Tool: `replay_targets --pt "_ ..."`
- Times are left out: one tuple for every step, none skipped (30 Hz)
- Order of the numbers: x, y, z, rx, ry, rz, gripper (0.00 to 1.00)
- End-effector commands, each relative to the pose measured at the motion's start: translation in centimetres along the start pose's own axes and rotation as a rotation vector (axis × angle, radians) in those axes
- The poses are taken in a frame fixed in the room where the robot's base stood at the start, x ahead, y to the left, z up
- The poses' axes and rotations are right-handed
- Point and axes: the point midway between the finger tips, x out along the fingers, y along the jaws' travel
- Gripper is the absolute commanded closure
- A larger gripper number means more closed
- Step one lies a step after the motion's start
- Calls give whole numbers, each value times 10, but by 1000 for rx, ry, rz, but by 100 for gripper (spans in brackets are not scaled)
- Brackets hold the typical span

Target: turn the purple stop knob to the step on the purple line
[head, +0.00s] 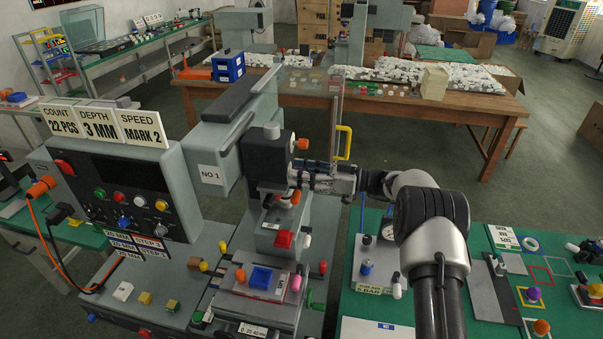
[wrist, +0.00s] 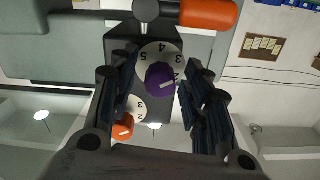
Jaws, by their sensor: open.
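The purple stop knob (wrist: 161,79) shows in the wrist view, in the middle between my gripper's fingers. In the head view my gripper (head: 312,179) is at the printer's column, and the purple knob is hidden there. Small step signs (head: 150,244) stand on the control box; I cannot make out a purple line for certain.
An orange knob (wrist: 122,128) on a second dial lies close by my left finger in the wrist view. An orange-ended handle (wrist: 208,13) is above the dial. In the head view a yellow handle (head: 344,142) stands just above my gripper.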

Motion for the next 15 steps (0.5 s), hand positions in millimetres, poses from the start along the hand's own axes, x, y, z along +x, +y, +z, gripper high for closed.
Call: replay_targets --pt "1 0 0 0 0 0 56" --pt "2 0 0 0 0 0 56" --pt "2 0 0 0 0 0 56" --pt "2 0 0 0 0 0 56" --pt "2 0 0 0 0 0 56" --pt "1 0 0 0 0 0 56" --pt "1 0 0 0 0 0 56" --pt "1 0 0 0 0 0 56" --pt "1 0 0 0 0 0 58" --pt "1 0 0 0 0 0 60" --pt "1 0 0 0 0 0 62" --pt "1 0 0 0 0 0 65" --pt "1 0 0 0 0 0 67" --pt "1 0 0 0 0 0 69" --pt "1 0 0 0 0 0 72"
